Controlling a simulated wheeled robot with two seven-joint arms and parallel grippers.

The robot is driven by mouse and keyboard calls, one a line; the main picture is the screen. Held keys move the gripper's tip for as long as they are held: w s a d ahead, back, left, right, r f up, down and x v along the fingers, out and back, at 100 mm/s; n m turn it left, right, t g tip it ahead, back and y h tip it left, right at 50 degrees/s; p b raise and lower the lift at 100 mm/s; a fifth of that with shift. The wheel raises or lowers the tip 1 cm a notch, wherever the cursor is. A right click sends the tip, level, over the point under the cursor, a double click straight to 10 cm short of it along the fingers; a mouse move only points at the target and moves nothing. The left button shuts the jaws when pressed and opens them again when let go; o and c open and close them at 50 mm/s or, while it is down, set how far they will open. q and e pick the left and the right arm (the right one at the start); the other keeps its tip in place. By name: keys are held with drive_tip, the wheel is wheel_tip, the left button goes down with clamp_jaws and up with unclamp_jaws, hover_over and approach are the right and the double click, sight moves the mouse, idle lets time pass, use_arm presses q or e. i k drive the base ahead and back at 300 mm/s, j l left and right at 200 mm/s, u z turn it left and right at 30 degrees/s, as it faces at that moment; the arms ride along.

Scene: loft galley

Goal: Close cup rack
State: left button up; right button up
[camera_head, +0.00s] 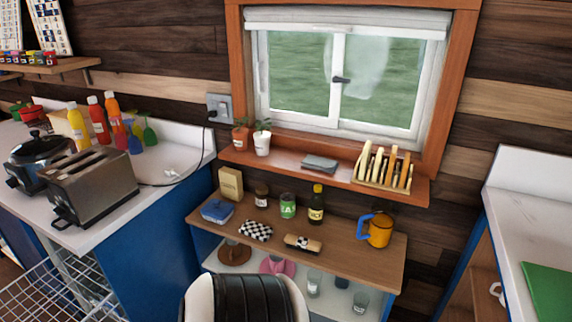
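A white wire rack (57,288), the only rack of that kind in view, juts out at the lower left below the counter. It stands pulled out from under the counter front, and its lower part is cut off by the picture's edge. I cannot see any cups in it. Neither of my grippers is in view.
The left counter holds a toaster (93,187), a dark cooker (42,158) and several bottles. A counter (530,215) stands at the right.

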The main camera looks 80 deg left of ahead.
sight(110, 296)
drive_tip(key=u, duration=4.65)
